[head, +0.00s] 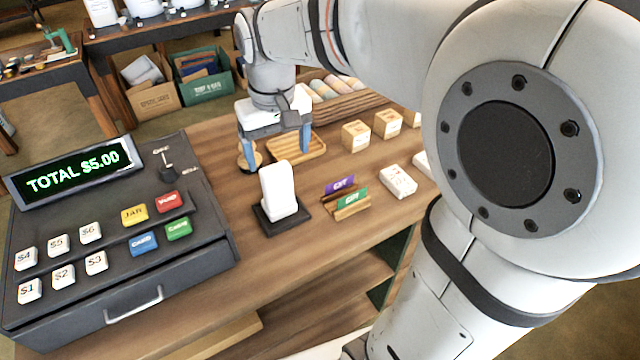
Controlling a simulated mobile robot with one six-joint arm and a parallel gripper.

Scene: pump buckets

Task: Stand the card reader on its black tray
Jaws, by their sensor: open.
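The white card reader (278,189) stands upright on its small black tray (268,226) on the wooden counter, to the right of the cash register. Its base sits within the tray's outline, and it looks close to vertical. My gripper (277,156) points down just behind and above the reader in the head view. Its two blue-tipped fingers are spread wide with nothing between them, and it appears apart from the reader. The reader's back side is hidden.
The dark cash register (110,235) with coloured keys fills the left. A card holder (347,198) with purple and green cards stands right of the reader.

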